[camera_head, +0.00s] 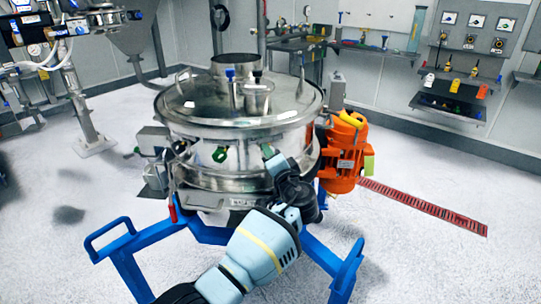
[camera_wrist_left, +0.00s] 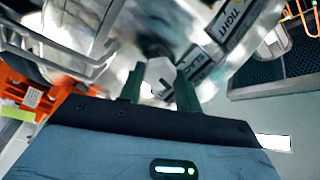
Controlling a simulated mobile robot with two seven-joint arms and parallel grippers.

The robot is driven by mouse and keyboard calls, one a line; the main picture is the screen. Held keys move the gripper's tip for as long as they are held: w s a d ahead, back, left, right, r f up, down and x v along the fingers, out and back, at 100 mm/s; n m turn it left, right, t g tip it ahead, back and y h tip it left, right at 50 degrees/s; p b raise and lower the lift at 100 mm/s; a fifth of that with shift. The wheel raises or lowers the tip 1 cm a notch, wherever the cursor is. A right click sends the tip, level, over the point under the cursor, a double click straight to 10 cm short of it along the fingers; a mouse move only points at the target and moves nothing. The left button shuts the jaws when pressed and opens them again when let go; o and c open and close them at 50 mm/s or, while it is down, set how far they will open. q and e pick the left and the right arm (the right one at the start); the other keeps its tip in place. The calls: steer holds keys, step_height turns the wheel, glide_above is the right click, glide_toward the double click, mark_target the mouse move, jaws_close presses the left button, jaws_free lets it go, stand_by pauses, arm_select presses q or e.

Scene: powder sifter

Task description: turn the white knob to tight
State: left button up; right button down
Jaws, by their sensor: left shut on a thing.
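The white knob (camera_wrist_left: 160,71) is on the metal side of the sifter, between the two dark green fingers of my left gripper (camera_wrist_left: 160,82) in the left wrist view. The gripper is shut on it. Beside the knob is a dark label reading TIGHT (camera_wrist_left: 231,18), with a second label below it only partly readable. In the head view my left gripper (camera_head: 268,152) reaches up to the front right side of the round steel sifter (camera_head: 215,172); the knob is hidden there. Which way the knob points is unclear. My right gripper is not in view.
An orange motor (camera_head: 344,155) is close to the right of my gripper. A blue frame (camera_head: 325,256) stands below the sifter. Shelves with small items (camera_head: 455,85) are on the back wall. The pale floor at right is mostly clear, with a red grate (camera_head: 425,205).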

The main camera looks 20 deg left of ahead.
arm_select(q)
steer(key=shift+r+m+p, duration=0.1)
steer(key=shift+m+p, duration=0.85)
steer(key=shift+m, duration=2.45)
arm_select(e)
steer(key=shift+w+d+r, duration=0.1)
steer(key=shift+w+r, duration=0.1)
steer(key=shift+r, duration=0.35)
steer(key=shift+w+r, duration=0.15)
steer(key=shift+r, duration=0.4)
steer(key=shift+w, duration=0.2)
arm_select(q)
steer(key=o, duration=1)
steer(key=shift+c, duration=0.2)
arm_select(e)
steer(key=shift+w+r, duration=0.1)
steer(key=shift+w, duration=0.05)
arm_select(q)
steer(key=v, duration=0.7)
steer(key=shift+s+d+p, duration=0.25)
steer(key=shift+s+p, duration=0.05)
steer(key=shift+s, duration=0.05)
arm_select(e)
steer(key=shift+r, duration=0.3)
